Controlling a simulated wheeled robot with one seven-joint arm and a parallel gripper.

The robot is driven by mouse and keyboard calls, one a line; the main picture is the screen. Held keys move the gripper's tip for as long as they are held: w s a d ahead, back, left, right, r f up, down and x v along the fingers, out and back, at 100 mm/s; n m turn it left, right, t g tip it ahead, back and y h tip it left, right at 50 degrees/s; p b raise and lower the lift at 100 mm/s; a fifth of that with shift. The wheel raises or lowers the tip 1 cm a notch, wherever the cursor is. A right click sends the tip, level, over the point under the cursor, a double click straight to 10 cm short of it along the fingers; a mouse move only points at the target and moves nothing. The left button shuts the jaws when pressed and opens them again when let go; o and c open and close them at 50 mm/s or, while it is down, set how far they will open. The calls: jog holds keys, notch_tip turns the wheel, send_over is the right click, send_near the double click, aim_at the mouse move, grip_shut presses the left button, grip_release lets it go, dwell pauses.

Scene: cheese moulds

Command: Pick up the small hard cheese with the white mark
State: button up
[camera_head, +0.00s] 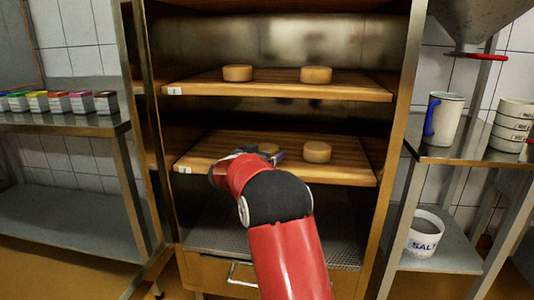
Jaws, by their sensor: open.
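Two cheeses stand on the upper wooden board (190,89), a left one (237,73) and a right one (316,75). On the lower wooden board (345,165) stand a right cheese (317,152) and a left cheese (268,148), the left one mostly hidden behind my arm. I cannot make out a white mark on any cheese. My gripper (275,154) reaches over the lower board at the left cheese; its fingers are largely hidden by my wrist, and whether they touch the cheese cannot be told.
The boards sit in a metal cabinet with side posts close to my arm. Small white labels mark the boards' left front edges. A right-hand table holds a jug (443,118) and stacked moulds (511,125); a salt bucket (425,233) stands below. Coloured boxes (59,102) line the left shelf.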

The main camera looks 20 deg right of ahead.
jog(key=c, duration=1.1)
jog(key=shift+o, duration=0.2)
jog(key=shift+r, duration=0.15)
